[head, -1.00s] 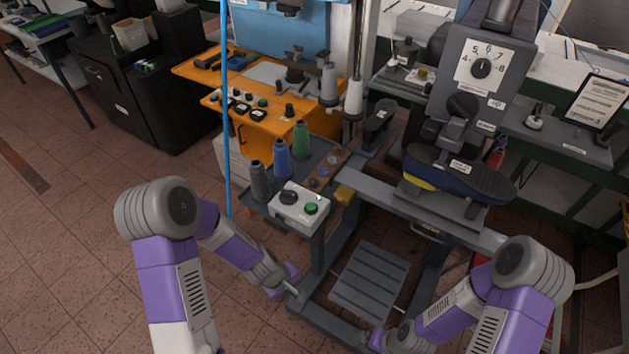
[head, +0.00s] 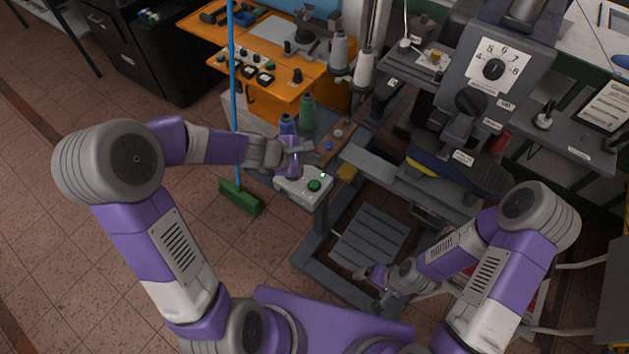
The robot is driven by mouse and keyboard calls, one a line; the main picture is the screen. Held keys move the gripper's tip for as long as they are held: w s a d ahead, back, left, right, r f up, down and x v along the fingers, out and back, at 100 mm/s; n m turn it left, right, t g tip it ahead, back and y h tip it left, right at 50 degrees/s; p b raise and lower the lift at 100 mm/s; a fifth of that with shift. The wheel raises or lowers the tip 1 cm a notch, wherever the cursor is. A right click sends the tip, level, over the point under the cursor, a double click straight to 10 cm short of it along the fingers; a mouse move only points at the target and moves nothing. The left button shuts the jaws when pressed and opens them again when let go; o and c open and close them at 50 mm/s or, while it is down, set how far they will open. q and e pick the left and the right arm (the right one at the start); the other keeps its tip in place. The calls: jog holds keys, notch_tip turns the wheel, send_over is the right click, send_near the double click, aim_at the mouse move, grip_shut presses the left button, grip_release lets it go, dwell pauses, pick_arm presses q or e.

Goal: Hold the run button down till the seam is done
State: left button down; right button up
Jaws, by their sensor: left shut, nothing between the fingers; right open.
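The white control box (head: 290,186) stands at the front corner of the sewing machine's frame, with a green button (head: 314,185) on its top. A small lit green spot shows near its far edge. My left gripper (head: 309,153) is shut and empty, just beyond the box and above the spool tray. It appears apart from the green button, which is uncovered. The gripper hides part of the tray and the box's dark knob. My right gripper (head: 372,285) is open, low by the grey treadle (head: 370,237). A dark shoe (head: 470,172) sits under the machine head (head: 495,75).
A blue spool (head: 287,124) and a green spool (head: 307,110) stand close behind my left gripper. An orange bench (head: 270,85) is at the back. A blue-handled green broom (head: 240,198) stands left of the box. The floor at left is clear.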

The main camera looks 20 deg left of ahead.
pick_arm(q)
jog(key=shift+f, duration=0.1)
jog(key=b, duration=0.7)
send_over(312, 186)
notch_tip(312, 186, down, 7)
jog(key=shift+f, duration=0.15)
jog(key=shift+f+b, duration=0.6)
jog(key=shift+f, duration=0.1)
jog(key=shift+f, duration=0.1)
dwell(0.9)
jog(key=shift+f+b, duration=0.35)
jog(key=shift+b, duration=0.15)
